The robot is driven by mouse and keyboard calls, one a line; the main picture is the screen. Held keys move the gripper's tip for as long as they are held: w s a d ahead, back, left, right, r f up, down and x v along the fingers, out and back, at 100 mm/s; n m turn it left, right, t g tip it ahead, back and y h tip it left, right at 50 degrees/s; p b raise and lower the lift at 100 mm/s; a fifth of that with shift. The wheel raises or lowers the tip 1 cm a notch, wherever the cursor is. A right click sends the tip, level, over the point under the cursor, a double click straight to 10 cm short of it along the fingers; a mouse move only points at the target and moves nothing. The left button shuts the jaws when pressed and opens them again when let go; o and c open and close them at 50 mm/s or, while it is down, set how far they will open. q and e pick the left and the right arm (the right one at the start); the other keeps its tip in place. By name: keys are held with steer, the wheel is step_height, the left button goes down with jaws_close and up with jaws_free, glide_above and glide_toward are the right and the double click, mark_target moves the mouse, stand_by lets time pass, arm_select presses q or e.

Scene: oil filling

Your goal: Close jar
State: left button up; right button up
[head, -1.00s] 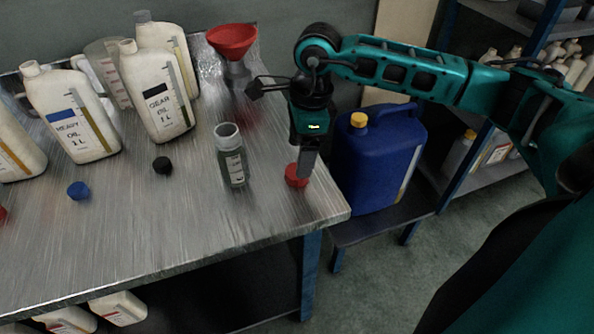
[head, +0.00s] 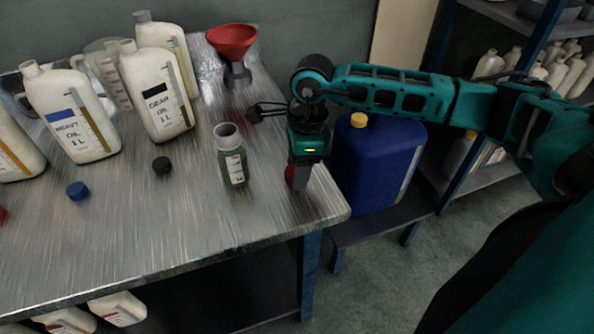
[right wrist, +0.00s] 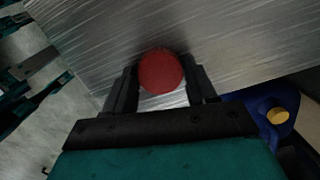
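The open glass jar (head: 231,158) stands upright on the metal table, its mouth uncovered and a label on its side. The red lid (right wrist: 161,72) lies on the table to the right of the jar. In the head view the lid is mostly hidden behind my right gripper (head: 299,186). My right gripper points down over the lid near the table's right edge. In the right wrist view its two fingers (right wrist: 162,80) are spread on either side of the lid, and they do not look closed on it.
A blue canister (head: 375,165) stands on a lower stand right of the table. A red funnel (head: 232,42) stands behind the jar. A black cap (head: 162,165) and a blue cap (head: 77,190) lie left of the jar. Oil bottles (head: 158,100) stand at the back left.

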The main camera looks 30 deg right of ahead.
steer(key=c, duration=0.6)
step_height(320, 180, up, 20)
steer(key=shift+r+p, duration=0.1)
steer(key=shift+p, duration=0.8)
